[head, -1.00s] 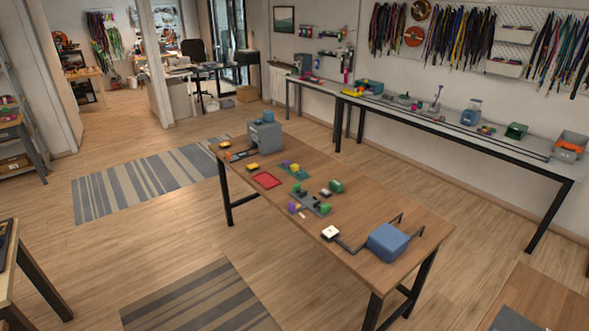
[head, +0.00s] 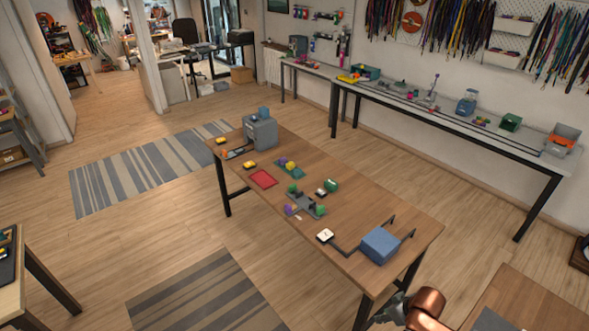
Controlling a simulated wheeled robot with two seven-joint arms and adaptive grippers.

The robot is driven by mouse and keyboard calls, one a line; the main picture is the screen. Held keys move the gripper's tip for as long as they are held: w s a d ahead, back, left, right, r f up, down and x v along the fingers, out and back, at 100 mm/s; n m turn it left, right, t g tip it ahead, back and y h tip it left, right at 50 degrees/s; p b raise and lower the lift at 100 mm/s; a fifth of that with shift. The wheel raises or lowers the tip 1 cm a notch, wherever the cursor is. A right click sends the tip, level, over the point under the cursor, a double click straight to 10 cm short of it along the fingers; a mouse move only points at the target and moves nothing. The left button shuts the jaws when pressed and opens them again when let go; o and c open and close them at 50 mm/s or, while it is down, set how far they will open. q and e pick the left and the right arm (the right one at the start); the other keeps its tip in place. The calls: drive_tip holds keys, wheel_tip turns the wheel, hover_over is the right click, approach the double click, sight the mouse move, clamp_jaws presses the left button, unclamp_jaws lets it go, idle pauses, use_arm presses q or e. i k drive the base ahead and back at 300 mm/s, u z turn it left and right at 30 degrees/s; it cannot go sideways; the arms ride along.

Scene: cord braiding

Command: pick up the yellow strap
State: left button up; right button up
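I cannot single out a yellow strap with certainty. Many straps of mixed colours, some yellowish, hang on the wall pegboard (head: 516,48) at the upper right. My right gripper (head: 385,312) shows at the bottom edge, beside the table's near right leg and apart from these things. Its fingers are too small and dark to read. My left gripper is out of view.
The middle table holds a blue box (head: 380,245), a red tray (head: 263,179), a grey machine (head: 260,131) and small coloured parts. Another table stands at the lower right (head: 535,300). Open wooden floor lies between the middle table and the wall bench.

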sight(290, 166)
drive_tip(key=u, duration=0.2)
drive_tip(key=i, duration=2.2)
drive_tip(key=u, duration=0.3)
drive_tip(key=i, duration=0.95)
